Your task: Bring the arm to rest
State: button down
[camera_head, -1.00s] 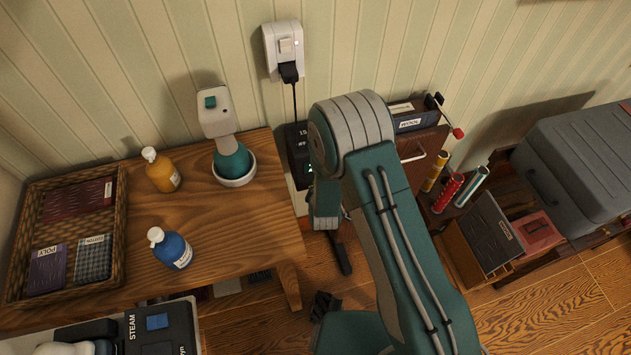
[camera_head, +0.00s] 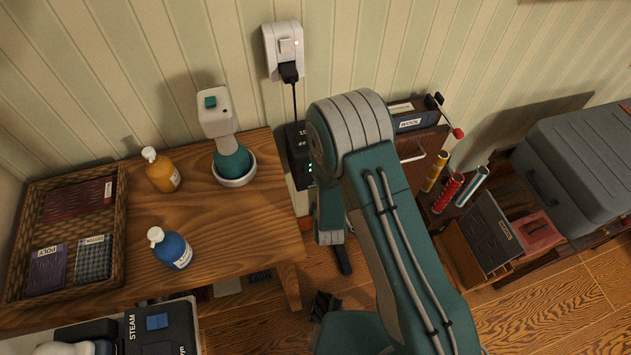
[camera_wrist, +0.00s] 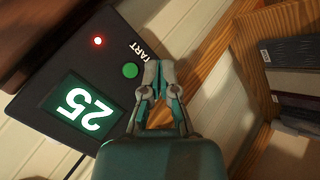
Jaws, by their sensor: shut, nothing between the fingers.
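In the wrist view my gripper (camera_wrist: 160,80) is shut and empty, its teal and grey fingers together at the tips. It appears over or beside a black box (camera_wrist: 110,35) with a lit display reading 25, a green button (camera_wrist: 130,70) marked START and a red light (camera_wrist: 97,41). I cannot tell if the fingers touch it. In the head view my teal arm (camera_head: 400,235) is bent, its grey-ringed joint high near the wall and its forearm (camera_head: 330,210) hanging down behind. The gripper fingers cannot be made out clearly there.
A wooden table (camera_head: 220,225) at left holds a wicker tray (camera_head: 118,235), an orange bottle (camera_head: 162,172), a blue bottle (camera_head: 172,250) and a white-teal device (camera_head: 232,160). A wall outlet (camera_head: 284,50) feeds a cable. Spools (camera_head: 448,190), boxes and a grey case (camera_head: 575,170) stand right.

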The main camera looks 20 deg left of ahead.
dwell(0.3)
jog(key=w+d+r+m, duration=0.1)
jog(key=d+r+m, duration=0.25)
jog(key=r, duration=0.55)
jog(key=w+d+r+m+g, duration=0.15)
jog(key=d+r, duration=0.25)
jog(key=r, duration=0.6)
jog(key=d+r+m, duration=0.3)
jog(key=d+r, duration=0.1)
jog(key=r, duration=0.5)
jog(key=s+d+r+m+h, duration=0.1)
jog(key=s+d+r+m, duration=0.3)
jog(key=s+d+r, duration=0.3)
jog(key=s+d+r+m+g+h, duration=0.1)
jog(key=s+d+r+m, duration=0.3)
jog(key=s+d+r, duration=0.4)
jog(key=s+h, duration=0.1)
jog(key=s, duration=0.4)
jog(key=shift+s, duration=0.15)
